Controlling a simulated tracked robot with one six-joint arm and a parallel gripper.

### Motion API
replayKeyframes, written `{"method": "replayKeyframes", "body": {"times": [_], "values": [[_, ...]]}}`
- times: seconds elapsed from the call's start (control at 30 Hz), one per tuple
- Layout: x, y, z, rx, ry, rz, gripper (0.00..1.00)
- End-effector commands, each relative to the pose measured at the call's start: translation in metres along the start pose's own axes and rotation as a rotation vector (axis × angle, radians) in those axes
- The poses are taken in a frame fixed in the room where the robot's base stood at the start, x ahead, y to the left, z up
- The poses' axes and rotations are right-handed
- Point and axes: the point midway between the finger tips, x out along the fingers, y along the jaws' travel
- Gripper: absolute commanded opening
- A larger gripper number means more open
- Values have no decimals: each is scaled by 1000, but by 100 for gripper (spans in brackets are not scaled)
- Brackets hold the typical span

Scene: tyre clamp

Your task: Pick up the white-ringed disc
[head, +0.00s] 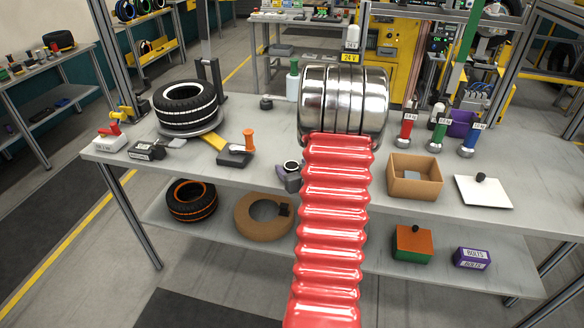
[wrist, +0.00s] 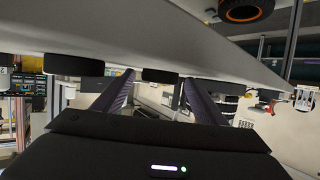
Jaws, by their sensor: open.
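The white-ringed disc (head: 186,107) looks like a black tyre with white bands round its side. It lies flat on a grey round stand (head: 207,127) at the left of the table in the head view. My red ribbed arm and its chrome end cover the middle of that view, to the right of the disc, and hide my gripper. In the wrist view my gripper (wrist: 158,78) has two dark purple fingers spread apart with nothing seen between them.
On the grey table (head: 405,208) are a cardboard box (head: 414,188), a white plate (head: 485,192), and red, green and blue bottles at the right. An orange-ringed tyre (head: 191,201) lies on the lower shelf.

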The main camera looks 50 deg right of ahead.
Motion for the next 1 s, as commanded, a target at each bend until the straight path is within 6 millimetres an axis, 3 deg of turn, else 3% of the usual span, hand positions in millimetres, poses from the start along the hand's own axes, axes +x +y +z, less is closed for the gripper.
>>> {"method": "replayKeyframes", "body": {"times": [0.3, 0.9, 1.0], "values": [[0, 0, 0, 0, 0, 0, 64], [0, 0, 0, 0, 0, 0, 22], [0, 0, 0, 0, 0, 0, 21]]}}
